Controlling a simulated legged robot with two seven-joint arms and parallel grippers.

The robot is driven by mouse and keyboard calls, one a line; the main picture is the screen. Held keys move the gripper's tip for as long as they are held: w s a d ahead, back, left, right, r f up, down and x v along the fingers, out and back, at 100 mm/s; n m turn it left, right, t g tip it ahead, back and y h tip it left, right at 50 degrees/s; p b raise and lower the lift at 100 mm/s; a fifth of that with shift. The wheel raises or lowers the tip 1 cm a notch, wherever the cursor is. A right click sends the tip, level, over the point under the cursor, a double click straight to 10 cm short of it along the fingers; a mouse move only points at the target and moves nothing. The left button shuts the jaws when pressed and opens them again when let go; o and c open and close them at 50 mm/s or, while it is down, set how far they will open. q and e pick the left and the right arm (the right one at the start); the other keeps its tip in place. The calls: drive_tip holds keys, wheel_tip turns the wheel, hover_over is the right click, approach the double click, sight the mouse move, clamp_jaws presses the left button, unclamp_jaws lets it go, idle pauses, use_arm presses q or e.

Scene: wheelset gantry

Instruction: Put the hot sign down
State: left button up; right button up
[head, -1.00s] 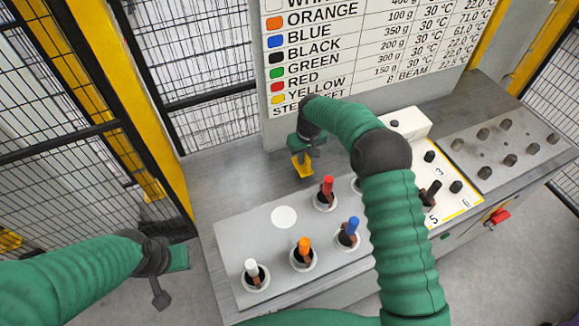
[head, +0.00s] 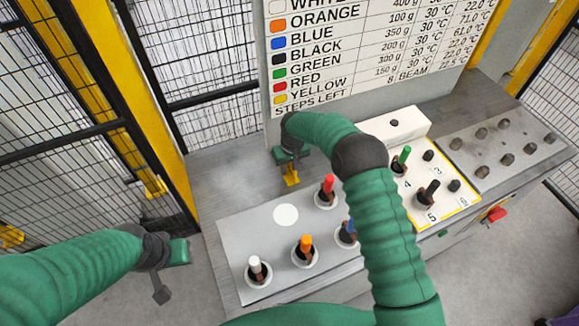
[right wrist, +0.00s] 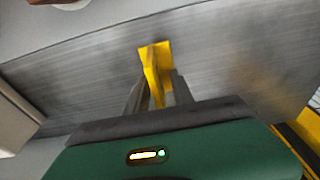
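The hot sign is a small yellow piece (head: 291,175) hanging below my right gripper (head: 289,163), over the bare metal bench top behind the grey plate. In the right wrist view the yellow sign (right wrist: 155,62) stands between the two dark fingers (right wrist: 157,92), which look shut on it. Its writing is not visible, and whether its lower edge touches the bench cannot be told. My left gripper (head: 172,268) is at the lower left, in front of the bench's left side, apart from everything; its fingers do not show clearly.
The grey plate (head: 235,262) carries white, orange, blue and red-handled tools in round holders and a white disc (head: 286,215). The right arm partly hides the blue one. A numbered panel (head: 450,205) and a peg plate (head: 480,165) stand right. A sign board (head: 370,60) rises behind.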

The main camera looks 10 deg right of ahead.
sight(291, 177)
drive_tip(key=shift+a+r, duration=0.1)
drive_tip(key=shift+a, duration=0.1)
drive_tip(key=r, duration=0.3)
drive_tip(key=s+r+b, duration=0.1)
drive_tip(key=r, duration=0.7)
drive_tip(key=shift+s+d+r, duration=0.15)
drive_tip(key=shift+s+d, duration=0.25)
drive_tip(key=s+d+m, duration=0.1)
drive_tip(key=s+d, duration=0.2)
drive_tip(key=s, duration=1.1)
drive_tip(key=s+d+m+t, duration=0.1)
drive_tip(key=s+d, duration=0.2)
drive_tip(key=s, duration=1.1)
drive_tip(key=shift+r, duration=0.4)
drive_tip(key=shift+s, duration=0.2)
drive_tip(key=shift+w, duration=0.1)
